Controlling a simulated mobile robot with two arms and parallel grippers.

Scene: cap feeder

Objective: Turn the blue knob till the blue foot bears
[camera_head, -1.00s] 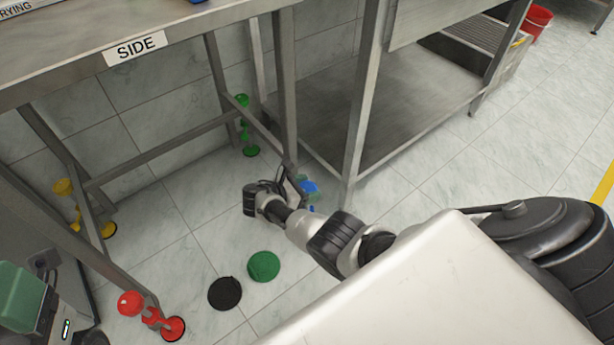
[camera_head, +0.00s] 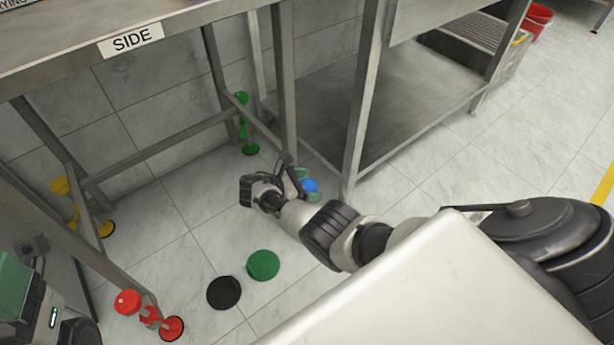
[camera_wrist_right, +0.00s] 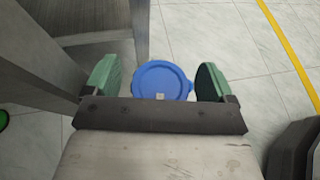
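The blue knob (camera_head: 309,185) is a round disc low by the table leg in the head view. From the right wrist it is a blue disc (camera_wrist_right: 162,82) with small lobes at its rim. My right gripper (camera_head: 307,184) is open around it. Its green-padded fingers (camera_wrist_right: 157,82) stand on either side of the knob, with a visible gap on each side. The blue foot below the knob is hidden, so I cannot tell whether it touches the floor. A green pad and dark body at the lower left (camera_head: 14,286) may be my left gripper; its opening is not visible.
The steel table marked SIDE (camera_head: 70,62) has red (camera_head: 150,315), yellow (camera_head: 82,205) and green (camera_head: 243,122) feet at other legs. A black disc (camera_head: 224,293) and green disc (camera_head: 263,265) lie on the floor. A second steel table (camera_head: 345,125) stands close right.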

